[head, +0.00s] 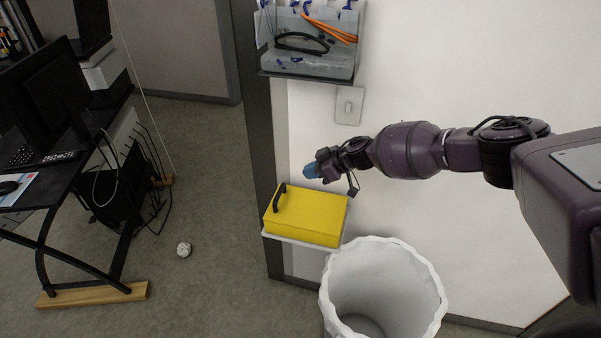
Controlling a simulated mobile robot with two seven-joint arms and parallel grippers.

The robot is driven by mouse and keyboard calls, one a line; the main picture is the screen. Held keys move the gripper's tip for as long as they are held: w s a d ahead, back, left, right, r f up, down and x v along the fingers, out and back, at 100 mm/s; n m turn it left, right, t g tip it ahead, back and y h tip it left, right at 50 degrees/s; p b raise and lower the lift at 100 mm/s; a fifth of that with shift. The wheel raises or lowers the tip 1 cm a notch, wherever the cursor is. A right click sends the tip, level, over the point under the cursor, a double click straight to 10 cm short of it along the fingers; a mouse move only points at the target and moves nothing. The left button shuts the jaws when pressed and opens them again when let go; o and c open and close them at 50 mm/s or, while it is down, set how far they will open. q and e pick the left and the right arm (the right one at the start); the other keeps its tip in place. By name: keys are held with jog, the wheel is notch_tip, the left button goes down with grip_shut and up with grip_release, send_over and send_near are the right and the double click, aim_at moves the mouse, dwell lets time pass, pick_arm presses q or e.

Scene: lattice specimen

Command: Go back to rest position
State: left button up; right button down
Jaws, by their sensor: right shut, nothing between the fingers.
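My right arm reaches in from the right side of the head view. Its gripper (313,171) is shut and empty, with blue at its fingertips. It is in front of the white wall, just above a yellow case (306,214) in the picture, and looks apart from it. The yellow case has a black handle and rests on a small white shelf (302,241). My left gripper is not in view.
A white waste bin (428,278) stands below and right of the shelf. A wall holder (307,68) with cables hangs above, near a light switch (349,105). A black desk (62,190) stands at left.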

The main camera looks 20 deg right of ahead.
jog(key=w+a+r+n+t+y, duration=0.1)
jog(key=a+r+n+t, duration=0.2)
jog(key=a+r+n, duration=0.4)
jog(key=s+a+m+t+y, duration=0.1)
jog(key=s+a+m+t, duration=0.2)
jog(key=s+a, duration=0.7)
jog(key=s+d+f+m+t+h, duration=0.1)
jog(key=s+d+f+m+h, duration=0.3)
jog(key=s+d+m, duration=0.3)
jog(key=s+d+f+m+t+h, duration=0.2)
jog(key=s+d+f+m+h, duration=0.25)
jog(key=s+d, duration=0.45)
jog(key=s+d+f+m+g+h, duration=0.1)
jog(key=s+d+f, duration=0.2)
jog(key=s, duration=0.3)
jog(key=s+d+f+m+g+h, duration=0.2)
jog(key=s+d+f, duration=0.1)
jog(key=s+f, duration=0.3)
jog(key=shift+s+d, duration=0.3)
jog(key=shift+s, duration=0.2)
